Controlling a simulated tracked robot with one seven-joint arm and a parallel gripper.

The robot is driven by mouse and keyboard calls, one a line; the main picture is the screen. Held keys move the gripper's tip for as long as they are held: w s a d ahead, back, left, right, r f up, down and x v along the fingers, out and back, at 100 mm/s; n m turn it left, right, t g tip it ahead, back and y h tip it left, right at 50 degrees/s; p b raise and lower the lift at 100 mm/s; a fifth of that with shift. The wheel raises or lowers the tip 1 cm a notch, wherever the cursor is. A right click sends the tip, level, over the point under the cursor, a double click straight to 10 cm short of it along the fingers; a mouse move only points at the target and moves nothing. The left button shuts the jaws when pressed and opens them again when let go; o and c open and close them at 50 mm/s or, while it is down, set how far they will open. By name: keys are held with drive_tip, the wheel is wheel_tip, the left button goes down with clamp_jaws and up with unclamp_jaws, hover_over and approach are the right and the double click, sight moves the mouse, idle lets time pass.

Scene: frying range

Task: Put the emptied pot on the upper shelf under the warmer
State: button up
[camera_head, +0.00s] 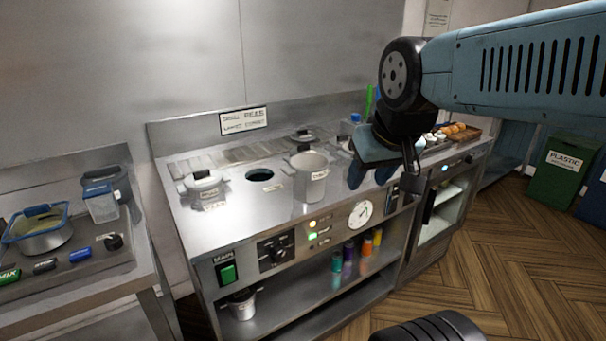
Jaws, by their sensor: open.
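A tall metal pot (311,182) with a small label stands upright on the steel counter (240,222), just right of an open round well (260,175). Its inside is mostly hidden, so I cannot tell if it is empty. My gripper (403,165) is open, pointing down above the right part of the counter. It is right of the pot and apart from it, and nothing shows between its fingers. A shelf (325,290) runs under the counter, behind the control panel's lower edge. I cannot tell which part is the warmer.
A lidded pot (203,187) sits left of the well. A small pot (242,303) and several coloured bottles (348,255) stand on the shelf, with bare room between. An open-fronted cabinet (440,215) is at right.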

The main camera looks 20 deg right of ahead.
sight(334, 162)
drive_tip(key=w+d+f+n+t+h, duration=0.1)
drive_tip(key=w+d+f+n+t, duration=0.2)
drive_tip(key=w, duration=0.5)
drive_tip(key=w+d+f+n+t, duration=0.1)
drive_tip(key=w+d+n, duration=0.25)
drive_tip(key=w, duration=0.35)
drive_tip(key=w+d+f+n+t+h, duration=0.1)
drive_tip(key=w+d+f+n+t, duration=0.2)
drive_tip(key=w, duration=0.5)
drive_tip(key=w+d+f+n+t+y, duration=0.35)
drive_tip(key=f+n+y, duration=0.5)
drive_tip(key=n, duration=0.35)
drive_tip(key=shift+t+h, duration=0.25)
drive_tip(key=shift+t, duration=0.1)
drive_tip(key=x, duration=0.8)
drive_tip(key=shift+w+a+f, duration=0.25)
drive_tip(key=shift+a+f, duration=0.1)
drive_tip(key=shift+a, duration=0.05)
drive_tip(key=shift+x, duration=2.95)
drive_tip(key=shift+d+f, duration=0.1)
drive_tip(key=shift+f, duration=0.05)
drive_tip(key=shift+c, duration=0.2)
clamp_jaws()
